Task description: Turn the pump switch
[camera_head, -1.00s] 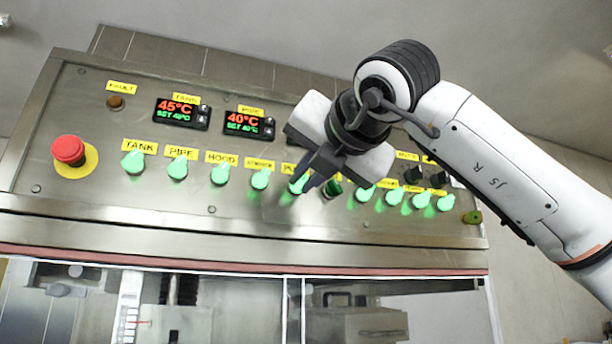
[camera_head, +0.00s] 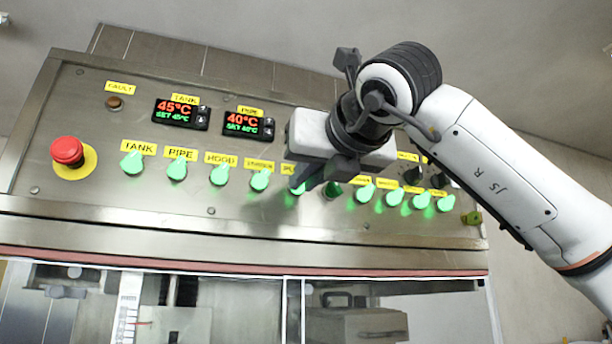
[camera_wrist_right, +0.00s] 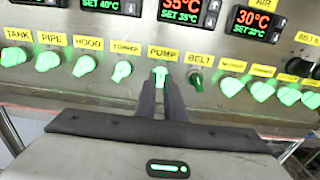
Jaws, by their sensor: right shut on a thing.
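The pump switch (camera_wrist_right: 159,76) is a glowing green knob under the yellow PUMP label (camera_wrist_right: 163,53) in the right wrist view. My right gripper (camera_wrist_right: 160,88) is shut on this knob, with its dark fingertips on either side of it. In the head view the knob (camera_head: 297,188) shows lit beside the fingers of my right gripper (camera_head: 312,183), and its label is mostly covered. My left gripper is not in view.
A dark green BELT knob (camera_wrist_right: 196,79) sits close to the right. A lit knob (camera_wrist_right: 122,71) is to the left, with the HOOD (camera_head: 221,174), PIPE (camera_head: 177,167) and TANK (camera_head: 133,163) knobs beyond. A red emergency button (camera_head: 68,151) is at the panel's far left.

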